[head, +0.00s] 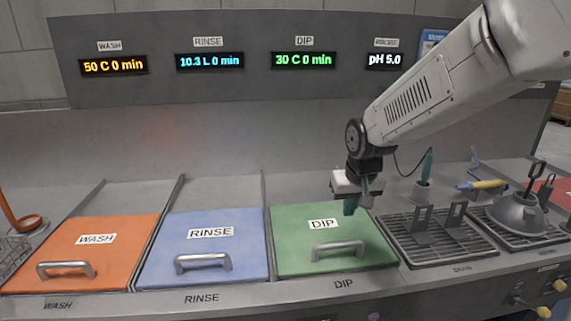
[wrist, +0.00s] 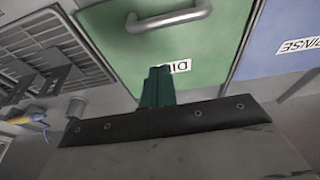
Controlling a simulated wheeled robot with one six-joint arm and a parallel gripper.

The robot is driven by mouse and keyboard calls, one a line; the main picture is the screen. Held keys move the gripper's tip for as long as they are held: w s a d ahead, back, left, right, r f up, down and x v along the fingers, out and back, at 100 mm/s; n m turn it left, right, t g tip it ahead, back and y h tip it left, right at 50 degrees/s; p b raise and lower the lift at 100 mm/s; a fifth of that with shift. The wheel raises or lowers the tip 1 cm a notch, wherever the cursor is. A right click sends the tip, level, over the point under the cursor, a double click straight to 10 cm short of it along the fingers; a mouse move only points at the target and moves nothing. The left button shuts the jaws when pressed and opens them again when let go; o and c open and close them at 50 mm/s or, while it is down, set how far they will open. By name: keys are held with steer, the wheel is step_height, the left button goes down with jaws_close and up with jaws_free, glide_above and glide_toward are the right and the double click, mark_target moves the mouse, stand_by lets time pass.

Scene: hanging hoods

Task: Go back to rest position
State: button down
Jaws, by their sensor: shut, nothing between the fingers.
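My gripper (head: 350,207) hangs above the right part of the green DIP lid (head: 295,218) in the head view. Its green fingers (wrist: 158,72) are together and empty in the wrist view, pointing toward the DIP label. The DIP lid is closed, and its metal handle (head: 338,248) is clear of my gripper. The blue RINSE lid (head: 185,225) and the orange WASH lid (head: 75,258) are also closed. My arm reaches in from the upper right of the head view.
A slotted drain grate (head: 470,248) with upright brackets lies right of the DIP lid. A display panel (head: 240,85) rises behind. An orange hook (head: 22,220) stands far left.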

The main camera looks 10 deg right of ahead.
steer(key=s+d+r, duration=0.1)
steer(key=s+r, duration=0.1)
steer(key=s, duration=0.8)
steer(key=s+d+r+g, duration=0.1)
steer(key=s+r, duration=0.2)
steer(key=s, duration=0.7)
steer(key=s+d+r+g, duration=0.1)
steer(key=s+r, duration=0.1)
steer(key=s, duration=0.8)
steer(key=shift+d+r, duration=0.15)
steer(key=shift+d, duration=0.15)
